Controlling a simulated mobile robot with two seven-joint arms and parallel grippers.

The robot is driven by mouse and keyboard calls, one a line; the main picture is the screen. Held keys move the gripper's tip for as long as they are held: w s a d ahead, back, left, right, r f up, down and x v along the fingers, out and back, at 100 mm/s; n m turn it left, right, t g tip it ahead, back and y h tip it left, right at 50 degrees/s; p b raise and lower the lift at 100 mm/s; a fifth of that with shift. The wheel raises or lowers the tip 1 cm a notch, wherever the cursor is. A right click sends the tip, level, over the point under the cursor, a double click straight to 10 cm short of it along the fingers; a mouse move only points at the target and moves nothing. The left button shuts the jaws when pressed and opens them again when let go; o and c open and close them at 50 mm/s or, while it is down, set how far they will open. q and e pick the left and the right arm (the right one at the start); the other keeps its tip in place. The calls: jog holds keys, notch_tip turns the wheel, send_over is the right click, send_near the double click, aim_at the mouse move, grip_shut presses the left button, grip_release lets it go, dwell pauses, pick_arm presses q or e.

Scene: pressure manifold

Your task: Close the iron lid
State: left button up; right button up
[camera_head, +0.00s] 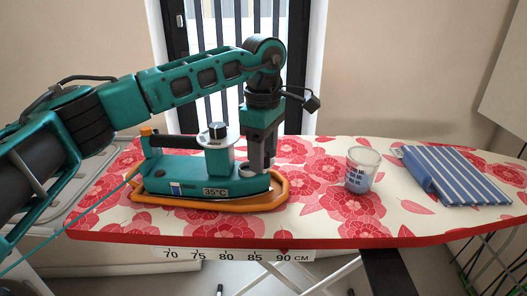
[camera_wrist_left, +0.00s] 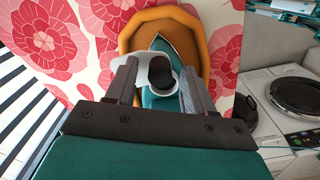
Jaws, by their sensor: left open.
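The teal iron (camera_head: 180,177) rests on an orange-rimmed stand (camera_head: 215,206) on the ironing board. It has a black handle, an orange knob at the rear and a "35°C" label. A pale, flat lid-like piece (camera_head: 213,140) with a black knob (camera_head: 217,129) sits on top at its front; I cannot tell how far it is open. My left gripper (camera_head: 262,165) points down at the iron's front end. In the left wrist view its open fingers (camera_wrist_left: 160,68) lie either side of the pale piece and black knob (camera_wrist_left: 163,80). My right gripper is not in view.
A clear cup (camera_head: 361,172) with dark lettering stands right of the iron. A folded blue striped cloth (camera_head: 455,175) lies farther right. The red floral board (camera_head: 400,218) is clear between them and along its front edge. A white machine (camera_wrist_left: 290,100) shows beside the board in the wrist view.

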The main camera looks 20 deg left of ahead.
pick_arm(q)
grip_shut()
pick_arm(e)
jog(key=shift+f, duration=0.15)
